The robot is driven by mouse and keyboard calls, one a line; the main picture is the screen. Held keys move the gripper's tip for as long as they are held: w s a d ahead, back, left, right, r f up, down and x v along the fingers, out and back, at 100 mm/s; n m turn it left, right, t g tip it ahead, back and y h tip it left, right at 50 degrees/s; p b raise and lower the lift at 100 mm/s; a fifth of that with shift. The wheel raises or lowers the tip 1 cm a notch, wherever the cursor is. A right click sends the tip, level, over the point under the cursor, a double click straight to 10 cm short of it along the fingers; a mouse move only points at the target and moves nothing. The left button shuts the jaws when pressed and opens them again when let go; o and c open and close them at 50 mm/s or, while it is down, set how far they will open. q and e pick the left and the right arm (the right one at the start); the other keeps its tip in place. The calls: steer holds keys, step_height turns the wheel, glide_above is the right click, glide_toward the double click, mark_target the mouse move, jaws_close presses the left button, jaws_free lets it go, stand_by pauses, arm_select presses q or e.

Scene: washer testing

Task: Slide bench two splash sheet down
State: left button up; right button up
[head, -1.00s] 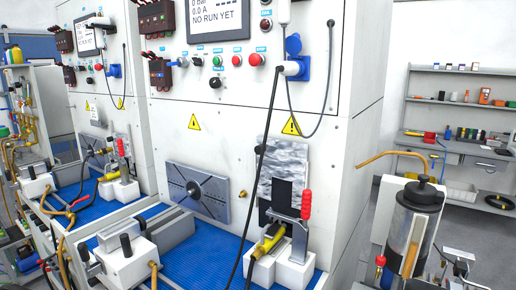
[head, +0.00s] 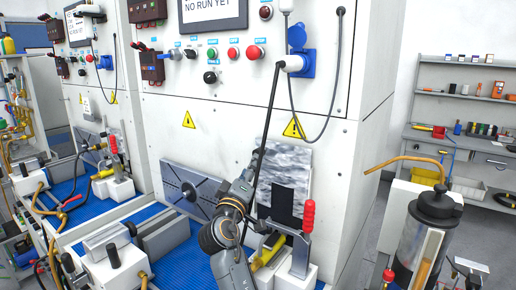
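The splash sheet, seen as a grey-white mottled sheet (head: 287,160), stands upright against the white front panel of the nearer bench, above the blue mat (head: 190,255). A black piece shows in front of its lower part. My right gripper (head: 247,184), on a dark grey arm rising from the bottom middle, is at the sheet's left edge. Its fingers are small and partly confused with the black cable, so I cannot tell whether they are open or touch the sheet. My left gripper is not in view.
A red-handled clamp (head: 308,218) stands on a white block in front of the sheet, beside a yellow fitting (head: 267,253). A glass cylinder (head: 424,245) stands at the right.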

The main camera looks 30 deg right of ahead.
mark_target(258, 153)
steer(key=p+x, duration=0.2)
steer(key=x, duration=0.5)
steer(key=shift+w+d+r, duration=0.1)
steer(key=shift+w+d, duration=0.1)
steer(key=shift+d, duration=0.15)
steer(key=shift+w+d, duration=0.35)
steer(key=shift+d, duration=0.1)
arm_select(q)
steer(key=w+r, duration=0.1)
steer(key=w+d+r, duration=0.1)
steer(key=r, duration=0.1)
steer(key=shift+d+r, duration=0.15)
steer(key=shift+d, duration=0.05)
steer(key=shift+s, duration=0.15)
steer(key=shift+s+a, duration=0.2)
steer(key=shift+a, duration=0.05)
arm_select(e)
steer(key=shift+a, duration=0.1)
jaws_close()
